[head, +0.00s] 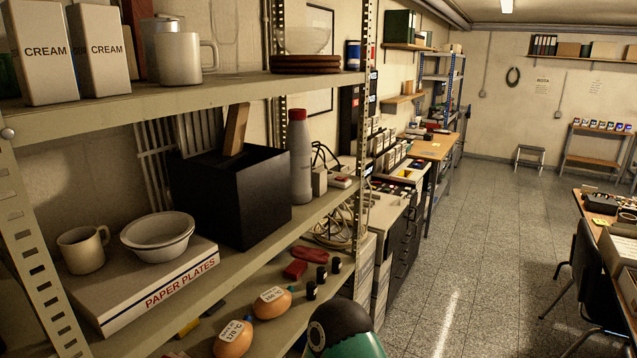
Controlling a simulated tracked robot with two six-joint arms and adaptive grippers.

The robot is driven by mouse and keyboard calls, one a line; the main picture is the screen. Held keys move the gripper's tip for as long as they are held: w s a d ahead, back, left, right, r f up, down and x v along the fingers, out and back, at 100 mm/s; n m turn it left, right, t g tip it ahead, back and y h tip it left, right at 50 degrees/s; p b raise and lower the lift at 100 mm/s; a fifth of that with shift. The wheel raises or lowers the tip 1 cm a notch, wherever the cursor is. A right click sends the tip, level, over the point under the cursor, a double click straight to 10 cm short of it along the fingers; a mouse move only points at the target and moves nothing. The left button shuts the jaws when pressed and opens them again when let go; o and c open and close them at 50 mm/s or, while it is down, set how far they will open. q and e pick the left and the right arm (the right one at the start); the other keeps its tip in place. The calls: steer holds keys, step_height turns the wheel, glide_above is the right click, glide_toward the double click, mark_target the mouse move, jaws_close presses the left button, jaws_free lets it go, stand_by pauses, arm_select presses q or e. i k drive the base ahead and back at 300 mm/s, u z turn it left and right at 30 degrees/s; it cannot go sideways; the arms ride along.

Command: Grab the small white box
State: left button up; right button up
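A small whitish box (319,181) stands on the middle shelf, just right of a grey bottle with a red cap (300,157). A low pale item with some red on it (342,181) lies to its right; it is too small to make out clearly. Two larger white cartons marked CREAM (45,52) (103,50) stand on the top shelf at the far left. I cannot tell for certain which one the task names.
A black open bin (230,195) stands left of the bottle. Cables (338,225) hang beside the shelf post (366,120). A white PAPER PLATES box (145,290) carries a bowl and mug. A rounded black-and-green object (343,330) is at the bottom edge.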

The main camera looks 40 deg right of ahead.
mark_target(320, 174)
steer(key=z, duration=0.1)
steer(key=k, duration=0.35)
steer(key=u, duration=0.6)
steer(key=i, duration=0.1)
steer(key=z, duration=2.7)
steer(key=i, duration=2.8)
steer(key=u, duration=3.1)
